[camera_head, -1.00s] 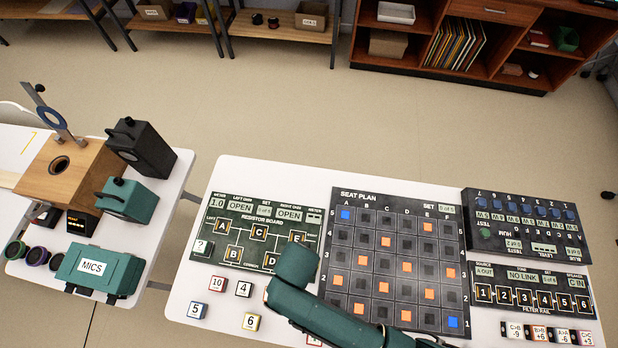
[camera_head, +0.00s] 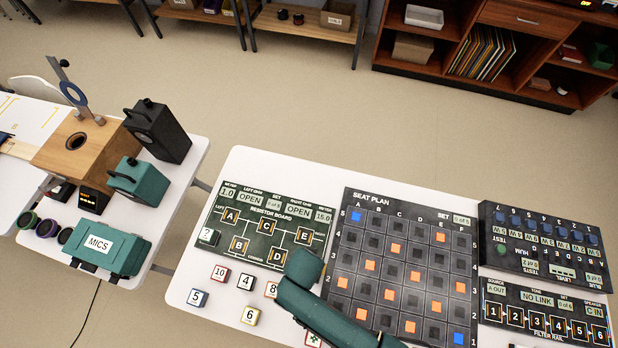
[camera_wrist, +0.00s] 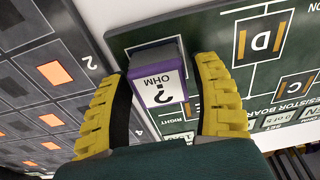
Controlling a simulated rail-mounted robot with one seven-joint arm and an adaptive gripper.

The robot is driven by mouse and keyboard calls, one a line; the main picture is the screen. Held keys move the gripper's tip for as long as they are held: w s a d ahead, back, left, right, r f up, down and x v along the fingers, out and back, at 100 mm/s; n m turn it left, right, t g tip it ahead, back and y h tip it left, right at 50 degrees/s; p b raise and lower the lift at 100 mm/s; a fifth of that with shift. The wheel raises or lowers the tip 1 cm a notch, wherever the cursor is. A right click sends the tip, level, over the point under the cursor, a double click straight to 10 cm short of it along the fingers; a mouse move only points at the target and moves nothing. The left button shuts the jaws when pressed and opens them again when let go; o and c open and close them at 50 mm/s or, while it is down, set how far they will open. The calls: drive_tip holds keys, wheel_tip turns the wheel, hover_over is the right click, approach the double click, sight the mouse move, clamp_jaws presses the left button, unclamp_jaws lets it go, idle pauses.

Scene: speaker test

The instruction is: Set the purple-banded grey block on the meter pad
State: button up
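In the wrist view, the grey block (camera_wrist: 154,54) has a purple band and a white label reading "? OHM". In the head view, my green arm hides the block and fingers. The pad's surface is not clearly visible.
The seat plan (camera_head: 352,250) with orange and blue squares lies close beside the resistor board. Several numbered blocks, including 5 (camera_head: 198,298) and 4 (camera_head: 246,282), lie in front. A "?" piece (camera_head: 207,236) is at the board's lower left. A filter rail (camera_head: 545,312) is at the right.

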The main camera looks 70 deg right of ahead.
wheel_tip(320, 180, up, 12)
drive_tip(key=a+p, duration=0.1)
drive_tip(key=p, duration=0.2)
drive_tip(key=shift+a, duration=0.4)
drive_tip(key=shift+r, duration=0.15)
drive_tip(key=w+a+r+n+t, duration=0.2)
drive_tip(key=w+r+n+t, duration=0.75)
drive_tip(key=w+r, duration=1.35)
drive_tip(key=s+a+r+n+t, duration=0.1)
drive_tip(key=r+t, duration=0.3)
drive_tip(key=r, duration=0.7)
drive_tip(key=s+a+r+n+t+y, duration=0.1)
drive_tip(key=r+n+t, duration=0.3)
drive_tip(key=r, duration=0.7)
drive_tip(key=s+a+r+n+t, duration=0.2)
drive_tip(key=s+a+r+t, duration=0.1)
drive_tip(key=r, duration=0.8)
drive_tip(key=shift+r+t, duration=0.25)
drive_tip(key=shift+t, duration=0.5)
